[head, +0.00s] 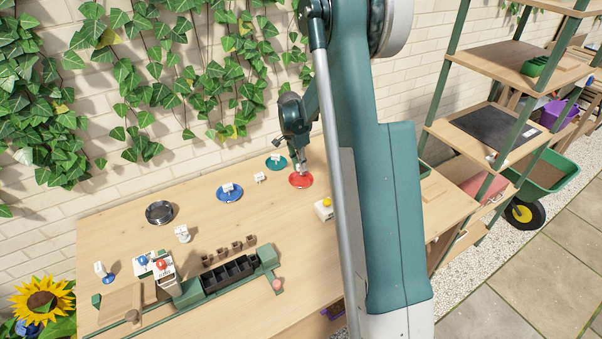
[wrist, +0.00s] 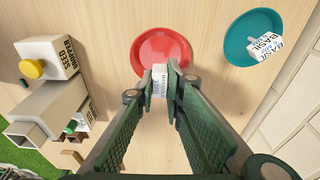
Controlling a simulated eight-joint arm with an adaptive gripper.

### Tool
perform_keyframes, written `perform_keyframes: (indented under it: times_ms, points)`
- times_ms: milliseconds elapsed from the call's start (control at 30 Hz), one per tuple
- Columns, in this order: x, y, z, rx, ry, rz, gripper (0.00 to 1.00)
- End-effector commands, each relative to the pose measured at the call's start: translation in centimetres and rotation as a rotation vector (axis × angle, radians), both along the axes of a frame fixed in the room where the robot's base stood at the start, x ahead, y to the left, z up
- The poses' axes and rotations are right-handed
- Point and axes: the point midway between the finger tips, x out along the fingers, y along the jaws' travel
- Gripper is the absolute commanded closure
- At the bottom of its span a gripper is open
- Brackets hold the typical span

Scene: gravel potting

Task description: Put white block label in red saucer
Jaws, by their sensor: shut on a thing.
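The red saucer (head: 301,180) lies on the wooden table towards the back, and it also shows at the top of the wrist view (wrist: 160,50). My gripper (head: 302,170) is above the red saucer in the head view. In the wrist view my gripper (wrist: 160,80) is shut on a white block label (wrist: 159,84) with small dark print. The held label overlaps the near rim of the red saucer in the wrist view. I cannot tell whether it touches the saucer.
A teal saucer (wrist: 248,35) with a label reading BASIL (wrist: 264,46) is beside the red one. A blue saucer (head: 229,193) holds another label. A loose white block (head: 259,177) lies between them. The seed dropper (wrist: 57,60) stands on the other side.

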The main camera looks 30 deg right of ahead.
Motion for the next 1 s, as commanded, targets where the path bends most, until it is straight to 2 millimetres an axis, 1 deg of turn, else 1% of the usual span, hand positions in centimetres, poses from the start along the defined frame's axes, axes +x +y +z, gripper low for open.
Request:
perform_keyframes:
  times_ms: [367, 467, 700, 800, 1000]
  points:
    - [0.0, 0.0, -0.3, 0.0, 0.0, 0.0, 0.96]
    - [0.0, 0.0, -1.0, 0.0, 0.0, 0.0, 0.96]
    - [0.0, 0.0, -3.4, 0.0, 0.0, 0.0, 0.96]
    - [0.0, 0.0, -3.8, 0.0, 0.0, 0.0, 0.96]
    - [0.0, 0.0, -3.8, 0.0, 0.0, 0.0, 0.96]
